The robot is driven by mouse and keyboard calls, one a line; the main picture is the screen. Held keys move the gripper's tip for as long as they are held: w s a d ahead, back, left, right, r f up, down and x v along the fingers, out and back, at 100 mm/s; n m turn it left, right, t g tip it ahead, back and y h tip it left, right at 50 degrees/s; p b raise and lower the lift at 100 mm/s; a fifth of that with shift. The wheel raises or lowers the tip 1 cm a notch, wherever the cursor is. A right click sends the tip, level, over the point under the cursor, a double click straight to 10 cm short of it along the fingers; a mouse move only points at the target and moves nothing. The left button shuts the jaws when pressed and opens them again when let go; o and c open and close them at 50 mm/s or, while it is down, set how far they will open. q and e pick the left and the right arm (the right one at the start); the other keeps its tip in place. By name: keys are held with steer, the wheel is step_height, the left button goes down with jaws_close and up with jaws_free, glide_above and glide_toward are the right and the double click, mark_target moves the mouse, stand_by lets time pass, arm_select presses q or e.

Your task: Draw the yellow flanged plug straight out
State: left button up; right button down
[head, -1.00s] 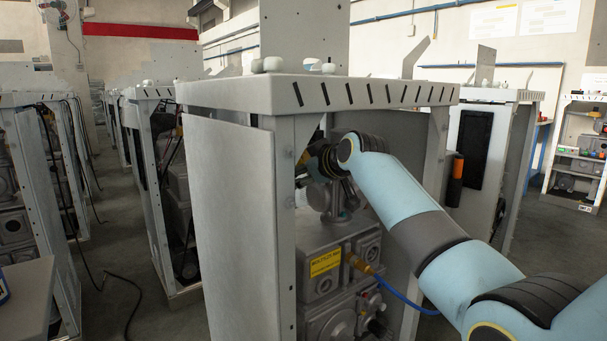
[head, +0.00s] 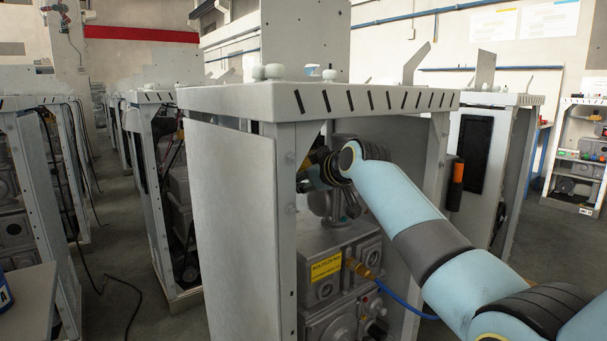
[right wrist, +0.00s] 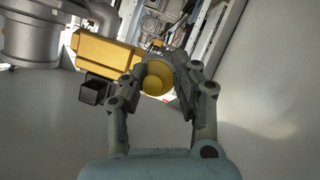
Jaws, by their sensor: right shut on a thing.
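The yellow flanged plug (right wrist: 157,79) shows in the right wrist view as a rounded yellow end between the two fingers of my right gripper (right wrist: 158,82). The fingers are closed on its sides. A yellow block (right wrist: 105,57) with a dark square end piece lies just left of it; I cannot tell whether the two are joined. In the head view my right gripper (head: 314,172) is inside the upper opening of the dispenser frame (head: 390,98), partly hidden by the front post and my wrist. The plug cannot be made out there. My left gripper is out of view.
Below the gripper stands a grey pump housing (head: 335,240) with a yellow label (head: 325,267), a brass fitting and a blue hose (head: 408,307). A side panel (head: 230,220) closes the frame's left. Other frames stand on both sides, with aisle floor at left.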

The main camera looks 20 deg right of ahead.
steer(key=s+p, duration=0.1)
steer(key=s+d+p, duration=0.1)
steer(key=s+p, duration=0.1)
steer(key=s+d+p, duration=0.1)
steer(key=s, duration=0.1)
steer(key=shift+s+d+r+p, duration=0.15)
steer(key=shift+s+p, duration=0.1)
steer(key=shift+p, duration=0.05)
stand_by(0.4)
steer(key=shift+d, duration=0.1)
